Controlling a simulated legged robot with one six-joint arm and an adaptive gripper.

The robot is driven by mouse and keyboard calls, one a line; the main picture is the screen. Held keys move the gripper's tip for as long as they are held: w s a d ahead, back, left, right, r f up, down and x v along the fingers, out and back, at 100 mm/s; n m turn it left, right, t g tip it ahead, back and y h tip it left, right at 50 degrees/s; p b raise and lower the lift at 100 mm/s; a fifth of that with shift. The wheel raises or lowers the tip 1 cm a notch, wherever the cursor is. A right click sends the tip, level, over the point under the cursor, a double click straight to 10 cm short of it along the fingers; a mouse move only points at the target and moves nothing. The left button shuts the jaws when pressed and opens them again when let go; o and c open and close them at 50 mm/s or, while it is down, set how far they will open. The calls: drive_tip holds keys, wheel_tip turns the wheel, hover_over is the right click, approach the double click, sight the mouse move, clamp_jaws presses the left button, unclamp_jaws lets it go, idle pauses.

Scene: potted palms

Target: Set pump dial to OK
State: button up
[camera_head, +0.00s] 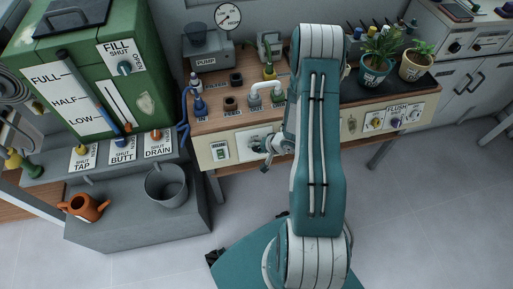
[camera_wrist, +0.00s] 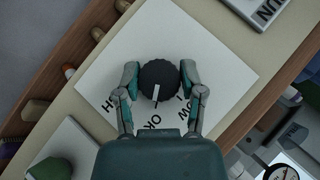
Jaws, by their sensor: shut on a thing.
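The pump dial (camera_wrist: 159,75) is a round black knob with a white pointer line, on a white label plate (camera_wrist: 213,75). In the wrist view the pointer faces down the picture, roughly at the letters OK. Other letters stand on either side, partly hidden by my fingers. My gripper (camera_wrist: 160,80) has one finger on each side of the knob, shut on it. In the head view my gripper (camera_head: 270,150) is at the bench's front panel, and my arm hides part of the panel; the knob is not clear there.
A pump box (camera_head: 209,61) and a gauge (camera_head: 228,16) stand at the back of the wooden bench. A small panel (camera_head: 219,151) is left of the dial's plate. A green tank (camera_head: 95,85) stands left. Potted palms (camera_head: 374,72) stand right. Flush knobs (camera_head: 377,123) are right along the panel.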

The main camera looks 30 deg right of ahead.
drive_tip(key=shift+w+d+t, duration=0.1)
drive_tip(key=shift+d+t, duration=0.05)
drive_tip(key=shift+t, duration=0.15)
drive_tip(key=o, duration=1.1)
drive_tip(key=shift+o, duration=0.2)
drive_tip(key=v, duration=1.2)
drive_tip(key=shift+d, duration=0.25)
drive_tip(key=shift+w+f, duration=0.1)
drive_tip(key=shift+f, duration=0.05)
